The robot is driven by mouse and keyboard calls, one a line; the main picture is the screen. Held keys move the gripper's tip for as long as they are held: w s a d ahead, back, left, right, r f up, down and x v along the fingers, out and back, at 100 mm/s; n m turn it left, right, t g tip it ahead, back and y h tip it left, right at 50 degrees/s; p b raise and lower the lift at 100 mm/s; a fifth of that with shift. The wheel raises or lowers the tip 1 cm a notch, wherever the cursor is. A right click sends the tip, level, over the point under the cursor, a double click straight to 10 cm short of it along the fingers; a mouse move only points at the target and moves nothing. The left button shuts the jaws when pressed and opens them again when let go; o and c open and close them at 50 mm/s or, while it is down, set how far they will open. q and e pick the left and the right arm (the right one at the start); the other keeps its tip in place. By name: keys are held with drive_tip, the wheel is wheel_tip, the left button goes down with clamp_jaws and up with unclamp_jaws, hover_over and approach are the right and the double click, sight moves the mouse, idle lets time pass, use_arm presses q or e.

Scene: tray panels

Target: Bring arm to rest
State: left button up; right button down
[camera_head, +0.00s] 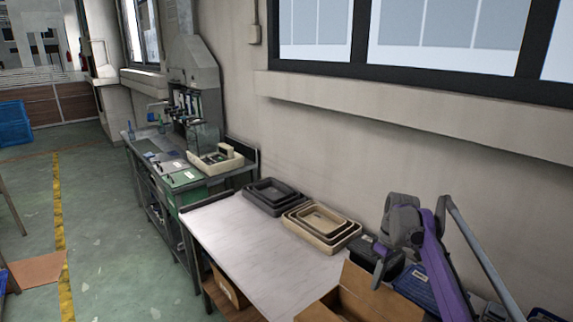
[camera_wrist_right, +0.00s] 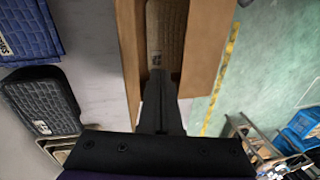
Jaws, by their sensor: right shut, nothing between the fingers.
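My right arm (camera_head: 432,250) is purple and grey and comes in at the lower right of the head view. Its gripper (camera_head: 378,280) points down above the open cardboard box (camera_head: 390,304). In the right wrist view the two dark fingers (camera_wrist_right: 158,78) are together with nothing between them. Beyond their tips a brown tray panel with a woven pattern (camera_wrist_right: 166,30) lies inside the box, apart from the fingers as far as I can tell. My left gripper is not in view.
Nested beige trays (camera_head: 343,240) and dark trays (camera_head: 262,206) stand at the back of the white table (camera_head: 232,236). A dark panel (camera_wrist_right: 42,102) and blue panels (camera_wrist_right: 28,28) lie beside the box. The table's left part is clear. A wall with windows rises behind.

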drive_tip(key=s+a+r+m+t+h, duration=0.1)
drive_tip(key=s+a+m+t, duration=0.15)
drive_tip(key=s, duration=0.55)
drive_tip(key=s+a+r+m+t, duration=0.1)
drive_tip(key=s+a, duration=0.3)
drive_tip(key=s, duration=0.3)
drive_tip(key=s+a+f+m+t, duration=0.1)
drive_tip(key=s+f, duration=0.4)
drive_tip(key=s, duration=0.3)
drive_tip(key=s+a+f+m+t, duration=0.2)
drive_tip(key=s+f, duration=0.3)
drive_tip(key=s, duration=0.4)
drive_tip(key=shift+a+h, duration=0.2)
drive_tip(key=shift+h, duration=0.2)
